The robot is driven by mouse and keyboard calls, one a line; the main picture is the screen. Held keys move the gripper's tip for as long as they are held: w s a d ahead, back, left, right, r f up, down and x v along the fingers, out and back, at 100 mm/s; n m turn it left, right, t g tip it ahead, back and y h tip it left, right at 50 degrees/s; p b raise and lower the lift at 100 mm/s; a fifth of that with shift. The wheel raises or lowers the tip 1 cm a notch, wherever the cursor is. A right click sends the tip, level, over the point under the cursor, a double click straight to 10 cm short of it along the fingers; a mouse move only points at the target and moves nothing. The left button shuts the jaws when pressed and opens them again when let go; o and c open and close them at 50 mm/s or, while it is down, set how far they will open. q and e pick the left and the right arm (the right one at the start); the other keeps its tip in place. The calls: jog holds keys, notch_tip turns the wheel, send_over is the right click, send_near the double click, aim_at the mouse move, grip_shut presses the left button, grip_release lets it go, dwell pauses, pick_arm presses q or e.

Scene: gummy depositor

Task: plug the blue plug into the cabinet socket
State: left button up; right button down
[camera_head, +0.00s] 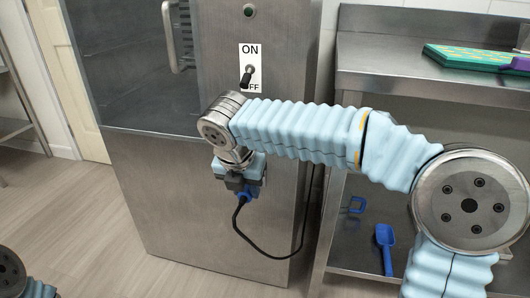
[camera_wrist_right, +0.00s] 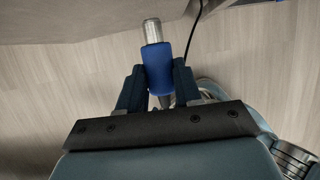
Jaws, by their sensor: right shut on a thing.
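My right gripper (camera_head: 241,184) hangs in front of the lower door of the steel cabinet (camera_head: 160,200). It is shut on the blue plug (camera_head: 243,197), which shows only as a small blue part below the fingers. In the right wrist view the blue plug (camera_wrist_right: 158,68) sits between the two dark fingers of the gripper (camera_wrist_right: 158,82), its bare metal tip pointing away from the gripper. A black cord (camera_head: 243,233) runs from the plug in a loop to the right. I cannot make out the cabinet socket; my right arm covers part of the cabinet front. My left gripper is out of view.
An ON/OFF switch (camera_head: 247,77) is on the cabinet above my wrist. The floor (camera_head: 70,225) at left is clear.

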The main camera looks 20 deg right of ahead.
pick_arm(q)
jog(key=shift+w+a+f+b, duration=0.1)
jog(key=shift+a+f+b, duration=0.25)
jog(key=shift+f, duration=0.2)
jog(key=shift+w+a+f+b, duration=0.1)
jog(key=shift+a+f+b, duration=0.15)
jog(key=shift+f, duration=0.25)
pick_arm(e)
notch_tip(320, 180, down, 7)
jog(key=a, duration=0.2)
jog(key=shift+w+a+r, duration=0.15)
jog(key=shift+a+r, duration=0.05)
jog(key=shift+a, duration=0.1)
pick_arm(q)
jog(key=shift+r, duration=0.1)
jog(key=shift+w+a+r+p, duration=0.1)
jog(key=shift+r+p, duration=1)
jog(key=shift+p, duration=0.1)
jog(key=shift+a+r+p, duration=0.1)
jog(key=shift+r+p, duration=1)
jog(key=shift+p, duration=0.05)
pick_arm(e)
jog(key=w+d, duration=0.3)
jog(key=w, duration=0.2)
jog(key=shift+d, duration=0.25)
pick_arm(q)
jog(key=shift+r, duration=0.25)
pick_arm(e)
jog(key=shift+w+d+r, duration=0.1)
jog(key=shift+w, duration=0.15)
